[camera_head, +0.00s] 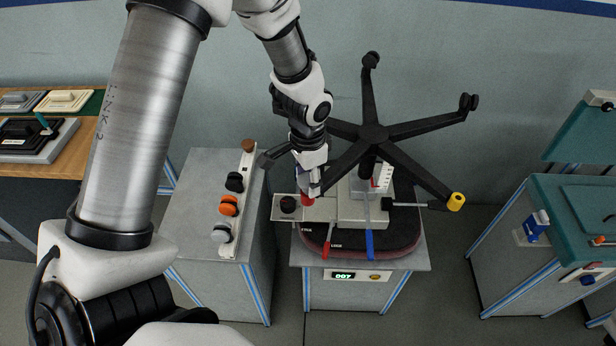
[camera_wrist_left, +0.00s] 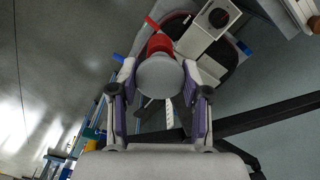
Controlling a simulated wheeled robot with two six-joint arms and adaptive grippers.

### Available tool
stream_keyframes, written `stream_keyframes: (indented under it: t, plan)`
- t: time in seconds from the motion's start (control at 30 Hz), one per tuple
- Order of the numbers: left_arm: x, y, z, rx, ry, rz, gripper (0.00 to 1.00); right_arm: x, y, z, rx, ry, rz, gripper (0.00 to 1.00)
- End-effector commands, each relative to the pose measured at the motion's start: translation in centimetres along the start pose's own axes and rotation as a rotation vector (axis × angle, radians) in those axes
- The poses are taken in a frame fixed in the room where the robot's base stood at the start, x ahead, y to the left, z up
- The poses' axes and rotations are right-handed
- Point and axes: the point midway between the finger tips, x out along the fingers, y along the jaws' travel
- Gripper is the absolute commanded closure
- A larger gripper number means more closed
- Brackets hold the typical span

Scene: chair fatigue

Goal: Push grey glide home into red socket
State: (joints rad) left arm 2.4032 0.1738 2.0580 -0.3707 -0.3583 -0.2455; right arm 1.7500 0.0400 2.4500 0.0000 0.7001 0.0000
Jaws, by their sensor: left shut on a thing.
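My left gripper (camera_head: 314,188) reaches down over the fixture on the middle bench. In the left wrist view its fingers (camera_wrist_left: 160,105) are shut on the grey glide (camera_wrist_left: 160,78), a round grey disc between them. The red socket (camera_head: 307,200) shows just below the fingertips in the head view. In the left wrist view the red socket (camera_wrist_left: 159,45) lies right behind the glide, in line with it and partly hidden by it. I cannot tell how deep the glide sits in the socket. My right gripper is not in view.
A dark socket (camera_head: 288,204) is left of the red one on the fixture plate (camera_head: 322,211). The black five-arm chair base (camera_head: 373,137) stands close at the right, one arm tipped yellow (camera_head: 456,201). A rack (camera_head: 237,204) with several knobs is at the left. Red and blue handles stick out in front.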

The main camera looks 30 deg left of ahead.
Motion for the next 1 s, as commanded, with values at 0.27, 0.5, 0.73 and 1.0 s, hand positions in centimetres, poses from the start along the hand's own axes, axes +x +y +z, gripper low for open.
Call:
stream_keyframes:
  t: [0.27,0.5,0.73,1.0]
  plan:
    - [0.8,0.0,0.0,0.000,0.000,0.000,0.83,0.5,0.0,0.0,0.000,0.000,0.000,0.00]
    - [0.9,0.0,0.0,0.000,0.000,0.000,0.24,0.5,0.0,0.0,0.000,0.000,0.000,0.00]
    - [0.9,0.0,0.0,0.000,0.000,0.000,0.24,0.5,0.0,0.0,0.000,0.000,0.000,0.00]
    - [-2.4,0.0,-0.1,0.000,0.004,-0.002,0.24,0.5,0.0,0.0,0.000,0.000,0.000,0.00]
